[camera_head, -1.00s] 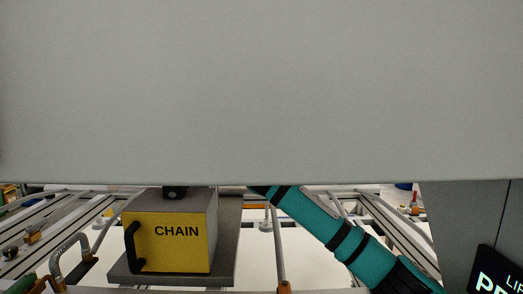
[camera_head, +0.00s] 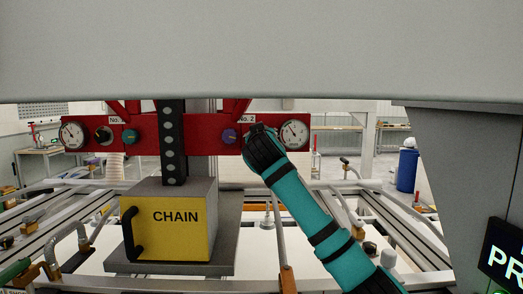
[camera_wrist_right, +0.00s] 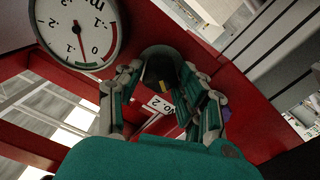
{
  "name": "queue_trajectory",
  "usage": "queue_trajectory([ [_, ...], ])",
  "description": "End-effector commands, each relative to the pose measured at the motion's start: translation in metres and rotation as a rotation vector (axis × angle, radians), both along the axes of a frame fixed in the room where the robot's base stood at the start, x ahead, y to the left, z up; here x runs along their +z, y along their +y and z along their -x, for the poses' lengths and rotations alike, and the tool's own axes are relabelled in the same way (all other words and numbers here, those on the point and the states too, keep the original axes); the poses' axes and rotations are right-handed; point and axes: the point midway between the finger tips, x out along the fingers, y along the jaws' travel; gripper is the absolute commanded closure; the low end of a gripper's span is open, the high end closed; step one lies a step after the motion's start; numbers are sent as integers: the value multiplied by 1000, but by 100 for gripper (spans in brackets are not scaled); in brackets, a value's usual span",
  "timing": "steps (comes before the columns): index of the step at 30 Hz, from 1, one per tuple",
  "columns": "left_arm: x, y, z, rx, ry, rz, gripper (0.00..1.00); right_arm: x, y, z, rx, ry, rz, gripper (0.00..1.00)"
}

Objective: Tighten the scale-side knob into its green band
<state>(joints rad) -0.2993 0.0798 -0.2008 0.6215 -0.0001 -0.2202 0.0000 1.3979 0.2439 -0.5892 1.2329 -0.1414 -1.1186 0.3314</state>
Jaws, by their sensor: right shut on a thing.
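My right gripper (camera_wrist_right: 162,82) is shut on a dark round knob (camera_wrist_right: 160,63) with a yellow mark, on the red beam (camera_head: 200,146). A round dial gauge (camera_wrist_right: 75,28) sits beside it at upper left in the right wrist view. Its face has a red arc and a green arc, and its needle points down near the green one. In the head view the same gauge (camera_head: 295,133) is at the beam's right end. There my right wrist (camera_head: 263,150) covers the held knob. My left gripper is not in view.
A green knob (camera_head: 130,136), a dark knob (camera_head: 103,134) and another gauge (camera_head: 71,135) are at the beam's left. A yellow CHAIN box (camera_head: 175,228) stands below. A grey panel (camera_head: 250,50) fills the upper view.

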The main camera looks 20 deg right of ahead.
Motion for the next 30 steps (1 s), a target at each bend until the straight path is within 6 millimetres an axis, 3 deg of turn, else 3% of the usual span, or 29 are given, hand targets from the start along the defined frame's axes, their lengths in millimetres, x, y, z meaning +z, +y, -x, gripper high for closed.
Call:
queue_trajectory([
  [3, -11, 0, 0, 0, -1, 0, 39, -6, 1, -1, 1, -16, -79, 94],
  [14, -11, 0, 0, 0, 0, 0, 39, -3, 0, -1, -1, -22, -109, 94],
  [15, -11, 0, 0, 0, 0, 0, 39, -3, 0, -1, -1, -22, -108, 61],
  [20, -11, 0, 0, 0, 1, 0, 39, -3, 0, -1, 0, -24, -108, 40],
  [30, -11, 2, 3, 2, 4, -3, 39, -1, 1, 2, 2, -28, -105, 39],
])
